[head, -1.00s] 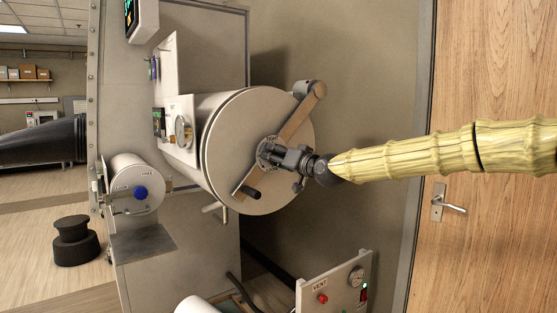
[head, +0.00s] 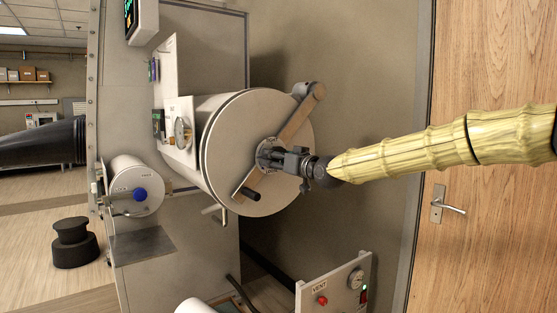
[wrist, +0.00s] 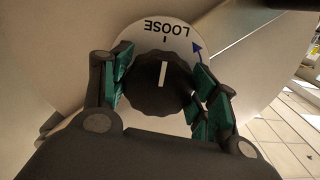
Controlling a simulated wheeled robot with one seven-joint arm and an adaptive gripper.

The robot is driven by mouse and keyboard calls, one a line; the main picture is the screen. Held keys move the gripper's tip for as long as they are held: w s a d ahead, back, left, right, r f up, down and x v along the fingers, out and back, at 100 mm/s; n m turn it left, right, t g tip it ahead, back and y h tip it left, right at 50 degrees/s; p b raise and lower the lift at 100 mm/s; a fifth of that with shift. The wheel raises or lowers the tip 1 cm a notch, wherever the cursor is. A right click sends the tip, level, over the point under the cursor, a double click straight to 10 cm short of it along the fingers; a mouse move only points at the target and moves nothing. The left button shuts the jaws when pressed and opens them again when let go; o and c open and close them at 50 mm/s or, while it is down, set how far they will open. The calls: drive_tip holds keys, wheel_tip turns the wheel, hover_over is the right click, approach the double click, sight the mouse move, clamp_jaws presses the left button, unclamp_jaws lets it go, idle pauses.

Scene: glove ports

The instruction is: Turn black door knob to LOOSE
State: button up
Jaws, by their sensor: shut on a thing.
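The black door knob (wrist: 158,88) sits at the centre of a round white dial plate (wrist: 135,42) in the wrist view. Its white pointer line is nearly in line with the tick under the word LOOSE, which reads upside down. A blue arrow is printed beside the word. My gripper (wrist: 157,92) is shut on the knob, with green pads on its left and right sides. In the head view my gripper (head: 272,156) reaches the centre of the round door (head: 228,150) and hides most of the knob.
A diagonal bar (head: 300,115) with a black handle (head: 250,194) crosses the door close to my gripper. A smaller port with a blue knob (head: 140,194) is at left. A VENT panel (head: 338,290) stands below. A wooden door (head: 500,260) is at right.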

drive_tip(key=shift+d, duration=0.1)
drive_tip(key=o, duration=1)
drive_tip(key=v, duration=1.2)
